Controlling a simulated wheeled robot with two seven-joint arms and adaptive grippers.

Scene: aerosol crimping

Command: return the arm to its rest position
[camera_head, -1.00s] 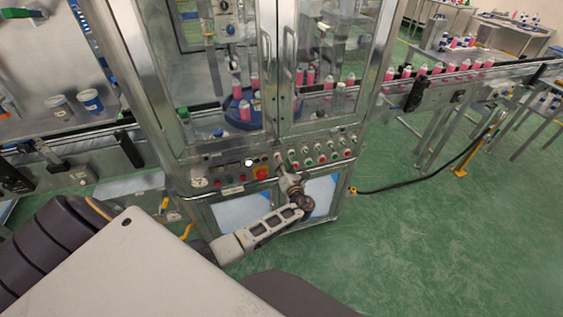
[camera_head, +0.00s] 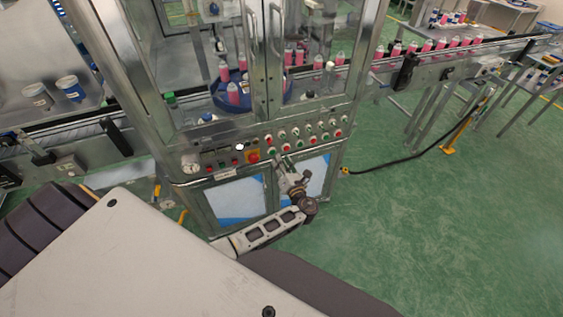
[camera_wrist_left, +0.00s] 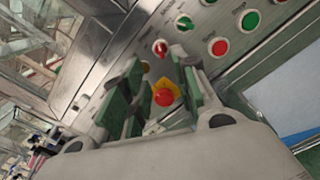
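My left gripper (camera_head: 284,166) is in front of the lower control panel (camera_head: 222,173) of the crimping machine in the head view, with its forearm coming up from below. In the left wrist view my left gripper (camera_wrist_left: 160,88) has its two dark-padded fingers spread apart. Between them shows a red mushroom button on a yellow plate (camera_wrist_left: 164,96), with nothing held. The same red and yellow button (camera_head: 252,156) is just left of the gripper in the head view. Whether any finger touches the panel cannot be told. My right gripper is not in view.
The machine's glazed doors with metal handles (camera_head: 275,60) rise above the panel. A conveyor (camera_head: 440,58) with several pink cans runs right. Two blue and white cups (camera_head: 70,88) stand at left. A black cable (camera_head: 400,162) lies on the open green floor (camera_head: 450,240).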

